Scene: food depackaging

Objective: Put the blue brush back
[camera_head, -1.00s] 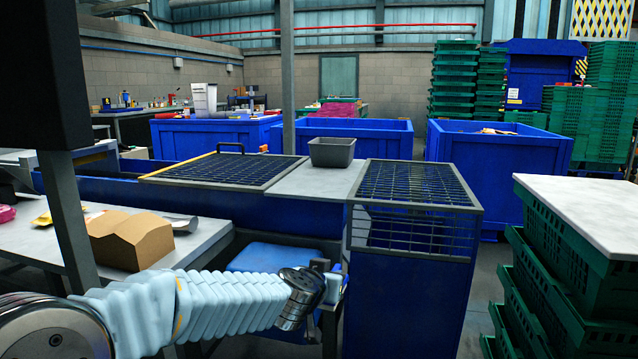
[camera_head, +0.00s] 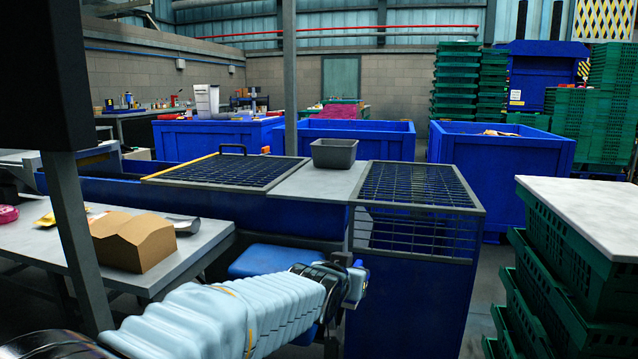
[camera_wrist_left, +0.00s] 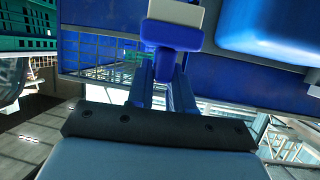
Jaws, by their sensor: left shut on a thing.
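My left arm reaches in from the lower left in the head view, its gripper (camera_head: 352,280) in front of the blue bin's left edge. The left wrist view shows the gripper (camera_wrist_left: 165,75) shut on the blue brush (camera_wrist_left: 170,36), which has a blue body and a pale block at its far end. In the head view the brush is hard to tell apart from the gripper. My right gripper is not in view.
A mesh-topped blue bin (camera_head: 410,290) stands just beyond the gripper, beside a grey ledge (camera_head: 315,181) with a grey tub (camera_head: 334,153). A table (camera_head: 195,248) with a cardboard box (camera_head: 132,240) is at left. Stacked green crates (camera_head: 545,290) stand at right.

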